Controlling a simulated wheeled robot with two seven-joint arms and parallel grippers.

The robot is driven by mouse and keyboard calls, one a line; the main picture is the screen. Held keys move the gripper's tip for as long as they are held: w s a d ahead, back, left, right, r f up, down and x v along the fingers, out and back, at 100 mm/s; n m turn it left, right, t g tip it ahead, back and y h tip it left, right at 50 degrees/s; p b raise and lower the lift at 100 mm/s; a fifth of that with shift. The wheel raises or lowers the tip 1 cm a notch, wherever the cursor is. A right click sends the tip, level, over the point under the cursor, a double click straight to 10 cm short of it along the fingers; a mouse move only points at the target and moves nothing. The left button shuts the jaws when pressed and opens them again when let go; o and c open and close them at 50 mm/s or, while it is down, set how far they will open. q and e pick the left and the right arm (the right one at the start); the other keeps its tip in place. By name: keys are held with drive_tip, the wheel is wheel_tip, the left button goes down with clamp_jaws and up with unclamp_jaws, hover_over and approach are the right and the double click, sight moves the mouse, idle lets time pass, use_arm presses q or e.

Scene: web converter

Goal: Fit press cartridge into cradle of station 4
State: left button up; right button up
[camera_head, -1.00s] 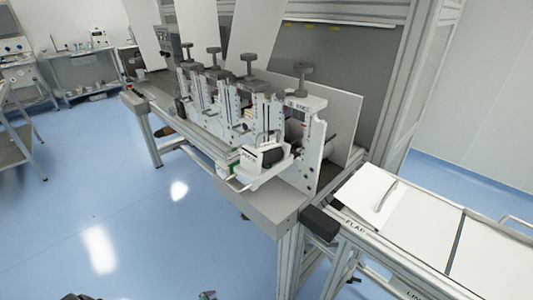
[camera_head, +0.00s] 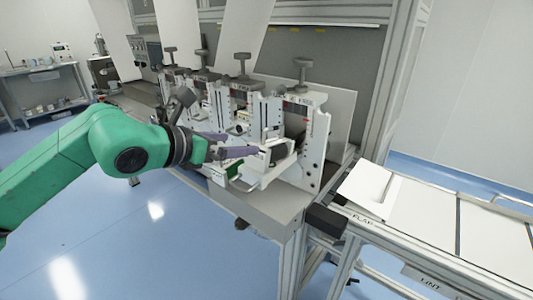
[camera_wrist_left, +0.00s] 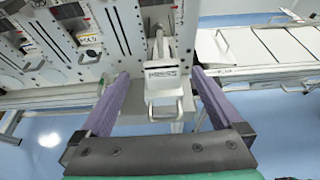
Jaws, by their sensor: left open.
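The press cartridge (camera_head: 268,166) is a white block with a dark part and a handle. It is at the front of the nearest, rightmost station (camera_head: 303,125). In the left wrist view the cartridge (camera_wrist_left: 162,82) shows its PRESS label and a loop handle below. I cannot tell whether it is seated in a cradle there. My left gripper (camera_head: 241,144) is open, its two purple fingers pointing at the station. In the left wrist view the fingers (camera_wrist_left: 160,74) lie on either side of the cartridge, apart from it. My right gripper is out of view.
Several similar stations with grey knobs (camera_head: 238,62) stand in a row on the grey bench. A conveyor with white panels (camera_head: 418,205) and a FLAP label runs off to the right. Blue floor (camera_head: 170,235) is open in front.

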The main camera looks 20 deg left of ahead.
sight(262, 141)
use_arm(q)
drive_tip(key=p+x, duration=0.2)
drive_tip(key=r+p+x, duration=0.1)
drive_tip(key=p+x, duration=0.1)
drive_tip(key=x, duration=0.1)
drive_tip(key=shift+w+d, duration=0.1)
drive_tip(key=shift+d, duration=0.05)
drive_tip(key=p+x, duration=0.2)
drive_tip(key=x, duration=0.2)
drive_tip(key=shift+w+f, duration=0.2)
drive_tip(key=shift+f, duration=0.15)
drive_tip(key=p+x, duration=0.2)
drive_tip(key=p, duration=0.1)
drive_tip(key=shift+w+d, duration=0.2)
drive_tip(key=shift+w, duration=0.05)
drive_tip(key=shift+f+x, duration=0.25)
drive_tip(key=shift+x, duration=0.9)
drive_tip(key=shift+f, duration=0.1)
drive_tip(key=shift+s+a, duration=0.1)
drive_tip(key=shift+a, duration=0.05)
drive_tip(key=c, duration=1.6)
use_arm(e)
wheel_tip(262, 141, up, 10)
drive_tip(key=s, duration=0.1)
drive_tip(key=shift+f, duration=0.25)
